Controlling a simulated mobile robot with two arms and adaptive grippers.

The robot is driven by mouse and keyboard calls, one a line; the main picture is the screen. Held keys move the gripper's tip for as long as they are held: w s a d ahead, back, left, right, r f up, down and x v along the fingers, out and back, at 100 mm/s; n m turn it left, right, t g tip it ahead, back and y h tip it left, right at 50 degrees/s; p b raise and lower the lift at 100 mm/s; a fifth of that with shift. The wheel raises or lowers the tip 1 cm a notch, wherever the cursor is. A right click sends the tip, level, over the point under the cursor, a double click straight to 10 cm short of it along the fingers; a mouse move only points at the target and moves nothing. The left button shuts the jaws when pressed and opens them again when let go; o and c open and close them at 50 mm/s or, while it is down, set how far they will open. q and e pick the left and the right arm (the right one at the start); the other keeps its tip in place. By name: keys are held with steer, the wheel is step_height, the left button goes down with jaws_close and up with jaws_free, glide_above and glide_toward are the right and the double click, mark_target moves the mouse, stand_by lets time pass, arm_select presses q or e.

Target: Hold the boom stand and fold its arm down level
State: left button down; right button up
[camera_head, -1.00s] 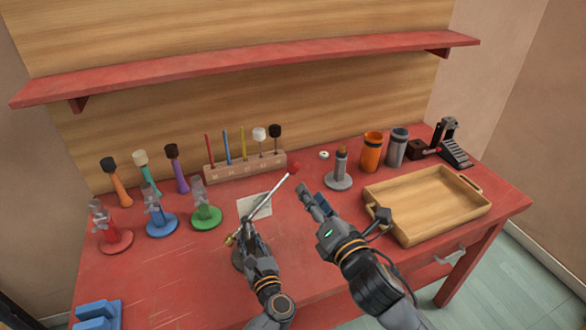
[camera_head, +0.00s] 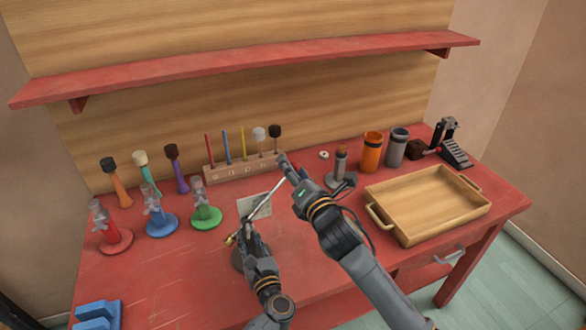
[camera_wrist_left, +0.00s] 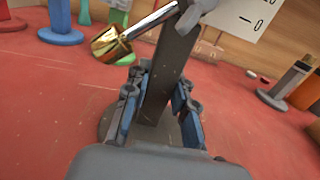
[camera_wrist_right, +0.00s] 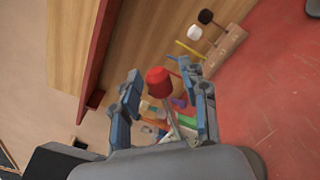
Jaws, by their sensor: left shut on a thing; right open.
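The boom stand has a dark upright post (camera_wrist_left: 170,65), a round base and a thin silver arm (camera_head: 265,204). The arm slopes up to the right, with a brass counterweight (camera_wrist_left: 110,45) at its low end and a red tip (camera_wrist_right: 159,80) at its high end. My left gripper (camera_head: 248,230) is shut on the post, its fingers on both sides in the left wrist view. My right gripper (camera_head: 284,162) is open at the arm's high end. In the right wrist view the red tip appears between its fingers; I cannot tell whether they touch.
A wooden rack (camera_head: 240,169) of mallets stands at the back. Red, blue and green clamp stands (camera_head: 206,217) are at left. A grey stand (camera_head: 341,178) and a wooden tray (camera_head: 430,235) are at right. A red shelf (camera_head: 250,66) hangs above.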

jaws_close()
steer(key=shift+d, duration=0.1)
steer(key=shift+w+d+f+m, duration=0.25)
steer(key=shift+d+f+m, duration=0.25)
steer(key=shift+f, duration=0.2)
steer(key=w+d+f+m, duration=0.2)
steer(key=d+f+m, duration=0.1)
steer(key=f+m, duration=0.5)
steer(key=shift+d+f, duration=0.3)
steer(key=shift+f, duration=1.55)
steer(key=shift+s, duration=0.1)
jaws_free()
